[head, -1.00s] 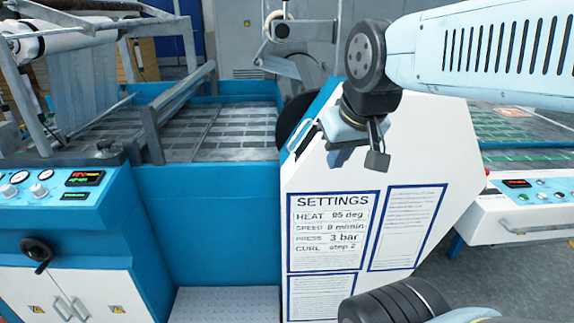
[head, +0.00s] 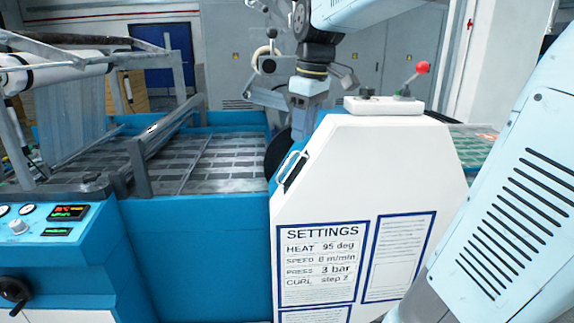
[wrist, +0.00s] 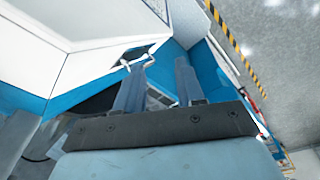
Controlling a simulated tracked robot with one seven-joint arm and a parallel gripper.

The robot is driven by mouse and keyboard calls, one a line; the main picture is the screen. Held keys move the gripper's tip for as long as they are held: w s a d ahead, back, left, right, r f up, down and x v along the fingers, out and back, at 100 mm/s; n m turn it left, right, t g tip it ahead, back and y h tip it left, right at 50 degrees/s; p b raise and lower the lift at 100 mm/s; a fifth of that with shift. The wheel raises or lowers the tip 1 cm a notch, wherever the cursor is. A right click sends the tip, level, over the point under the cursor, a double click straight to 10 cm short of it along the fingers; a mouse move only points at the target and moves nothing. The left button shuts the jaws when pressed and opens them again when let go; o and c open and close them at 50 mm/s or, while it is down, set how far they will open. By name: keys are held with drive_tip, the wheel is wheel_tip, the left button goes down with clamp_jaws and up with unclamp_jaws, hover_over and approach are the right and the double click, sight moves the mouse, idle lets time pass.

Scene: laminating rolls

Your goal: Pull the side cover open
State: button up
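The side cover (head: 350,165) is a white panel with a slanted upper left edge and printed notices. Its handle (head: 291,171), a pale bar over a dark recess, sits on that slanted edge. The cover looks shut. My gripper (head: 303,130) hangs above the handle, fingers down, and seems apart from it; its tips are partly hard to make out. In the wrist view, my gripper (wrist: 158,72) has its two fingers spread with nothing between them. The handle (wrist: 138,62) shows just past the left fingertip, not between the fingers; I cannot tell whether they touch.
A box with a red-knobbed lever (head: 405,95) stands on top of the cover's housing. A blue machine bed (head: 200,160) lies to the left, with a control panel (head: 45,225) in front. A roller frame (head: 150,130) rises over the bed.

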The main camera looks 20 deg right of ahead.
sight(287, 163)
drive_tip(key=w+n+g, duration=0.3)
drive_tip(key=w+n, duration=0.2)
drive_tip(key=w, duration=0.5)
drive_tip(key=f, duration=0.8)
drive_tip(key=s+f, duration=0.1)
drive_tip(key=f, duration=0.3)
drive_tip(key=shift+a+f, duration=0.35)
drive_tip(key=shift+f, duration=0.05)
drive_tip(key=shift+c, duration=0.2)
clamp_jaws()
